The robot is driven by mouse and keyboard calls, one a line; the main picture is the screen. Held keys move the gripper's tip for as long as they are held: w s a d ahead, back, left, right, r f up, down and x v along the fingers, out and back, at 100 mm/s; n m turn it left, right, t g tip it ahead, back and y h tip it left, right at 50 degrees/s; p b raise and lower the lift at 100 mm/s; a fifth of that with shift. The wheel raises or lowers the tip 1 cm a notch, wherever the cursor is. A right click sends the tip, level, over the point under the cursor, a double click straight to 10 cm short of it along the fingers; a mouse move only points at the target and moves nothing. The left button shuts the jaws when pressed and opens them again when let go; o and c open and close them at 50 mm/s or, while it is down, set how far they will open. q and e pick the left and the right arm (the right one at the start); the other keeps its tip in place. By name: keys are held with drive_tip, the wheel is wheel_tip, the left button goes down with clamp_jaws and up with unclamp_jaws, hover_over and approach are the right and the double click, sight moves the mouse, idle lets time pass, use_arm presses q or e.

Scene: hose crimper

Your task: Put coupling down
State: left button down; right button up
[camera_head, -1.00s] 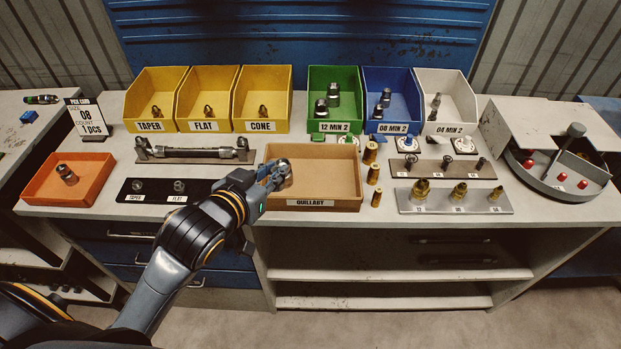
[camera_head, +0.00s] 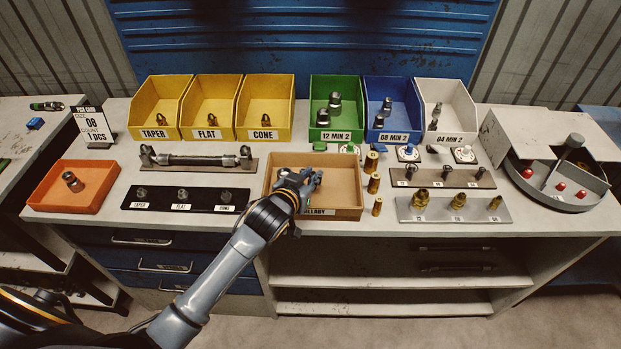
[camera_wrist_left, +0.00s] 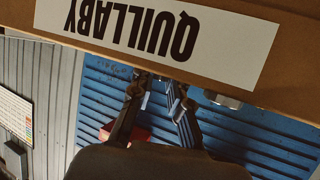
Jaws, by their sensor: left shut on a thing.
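My left gripper (camera_head: 310,182) is over the brown open box labelled QUILLABY (camera_head: 350,213), near its front left part. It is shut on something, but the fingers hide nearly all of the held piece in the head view. In the left wrist view the fingers (camera_wrist_left: 158,88) reach up behind the box's front wall, whose label (camera_wrist_left: 160,30) appears upside down. A small bit of grey metal (camera_wrist_left: 222,98) shows below the wall edge beside the fingers; I cannot tell whether it is the held coupling. My right gripper is not in view.
An orange tray (camera_head: 50,198) with a metal fitting (camera_head: 72,181) is at left. A black strip (camera_head: 152,205) with several fittings lies left of the box. Brass sleeves (camera_head: 374,183) stand right of it. Yellow bins (camera_head: 212,108) are behind. A hose assembly (camera_head: 195,160) lies behind the strip.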

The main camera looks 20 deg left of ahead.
use_arm(q)
drive_tip(key=shift+f+p, duration=0.3)
drive_tip(key=shift+p, duration=0.15)
drive_tip(key=shift+s+f, duration=0.1)
drive_tip(key=shift+f, duration=0.25)
drive_tip(key=shift+f, duration=0.3)
drive_tip(key=c, duration=1.3)
unclamp_jaws()
drive_tip(key=shift+r, duration=0.1)
